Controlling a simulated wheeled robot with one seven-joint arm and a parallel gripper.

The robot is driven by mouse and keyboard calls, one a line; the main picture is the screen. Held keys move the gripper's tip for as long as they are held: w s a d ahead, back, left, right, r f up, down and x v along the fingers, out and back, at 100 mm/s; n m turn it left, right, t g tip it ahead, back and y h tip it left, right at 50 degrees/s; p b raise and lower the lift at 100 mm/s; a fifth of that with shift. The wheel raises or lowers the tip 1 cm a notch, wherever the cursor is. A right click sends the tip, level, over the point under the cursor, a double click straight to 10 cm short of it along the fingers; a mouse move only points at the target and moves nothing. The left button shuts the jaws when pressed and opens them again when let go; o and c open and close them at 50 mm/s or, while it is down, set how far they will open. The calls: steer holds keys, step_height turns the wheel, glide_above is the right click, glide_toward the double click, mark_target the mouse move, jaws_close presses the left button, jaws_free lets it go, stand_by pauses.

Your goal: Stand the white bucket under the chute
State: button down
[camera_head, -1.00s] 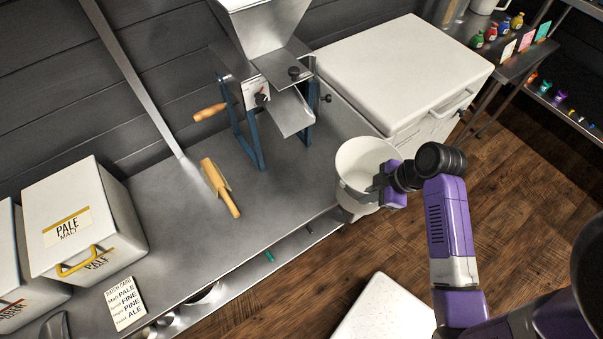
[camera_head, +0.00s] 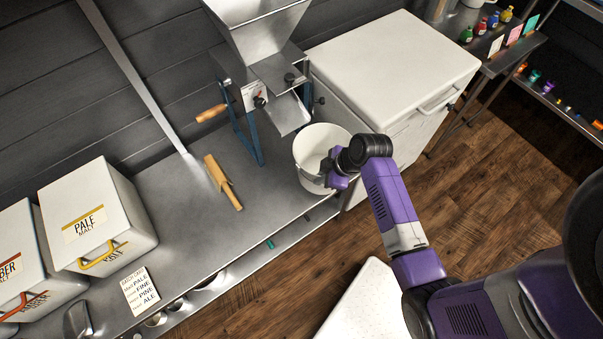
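The white bucket (camera_head: 309,157) is upright at the bench's front edge, in front of and a little right of the mill's chute (camera_head: 287,114). Its mouth is open toward the camera. My gripper (camera_head: 333,172) is at the bucket's near right side and appears shut on its rim or wall, though the fingertips are partly hidden. The mill (camera_head: 262,55) stands on the bench with blue legs and a steel hopper. I cannot tell whether the bucket's base touches the bench.
A wooden-handled brush (camera_head: 223,182) lies on the steel bench (camera_head: 185,215) left of the mill. A white chest (camera_head: 398,62) stands right of it. Malt bins (camera_head: 97,215) and a batch card (camera_head: 140,291) are at the left. A white surface (camera_head: 365,305) is below my arm.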

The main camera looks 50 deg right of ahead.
mark_target(303, 170)
steer(key=w, duration=0.2)
steer(key=w+a, duration=0.1)
steer(key=w, duration=0.2)
steer(key=shift+w+a+r+p, duration=0.1)
steer(key=shift+w+a+p, duration=0.1)
steer(key=shift+p, duration=0.1)
steer(key=shift+w+a+f, duration=0.1)
steer(key=shift+w+f, duration=0.05)
steer(key=shift+f, duration=0.75)
steer(key=shift+w+f, duration=0.15)
steer(key=shift+f, duration=0.85)
steer(key=shift+f, duration=0.15)
steer(key=c, duration=1.6)
jaws_free()
